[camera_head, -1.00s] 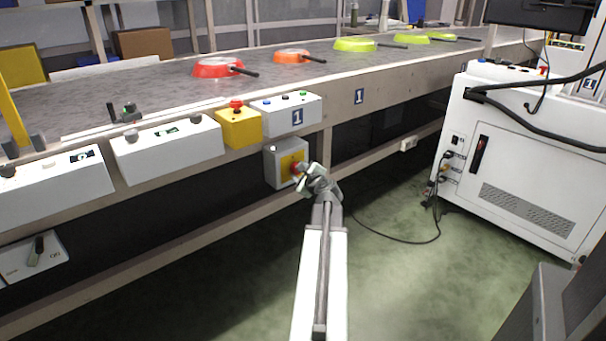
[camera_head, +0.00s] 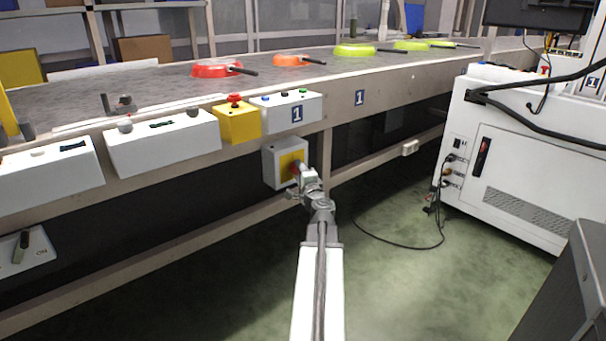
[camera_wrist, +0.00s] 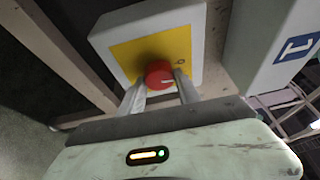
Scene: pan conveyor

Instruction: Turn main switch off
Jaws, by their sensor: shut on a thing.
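The main switch is a grey box (camera_head: 275,168) with a yellow plate (camera_head: 289,164) and a red rotary knob, fixed below the conveyor edge. In the wrist view the red knob (camera_wrist: 158,71) shows in front of the yellow plate (camera_wrist: 128,54), with a pale line on its face. A mark like a 0 shows on the plate beside it. My gripper (camera_head: 299,172) is at the knob. In the wrist view its two fingers (camera_wrist: 160,86) are shut on the knob, one on each side. In the head view the gripper hides most of the knob.
A yellow box with a red button (camera_head: 238,122) and a white button box (camera_head: 287,106) sit just above. Red (camera_head: 217,70), orange (camera_head: 291,60) and yellow-green pans lie on the conveyor (camera_head: 330,72). A white cabinet (camera_head: 515,170) stands right.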

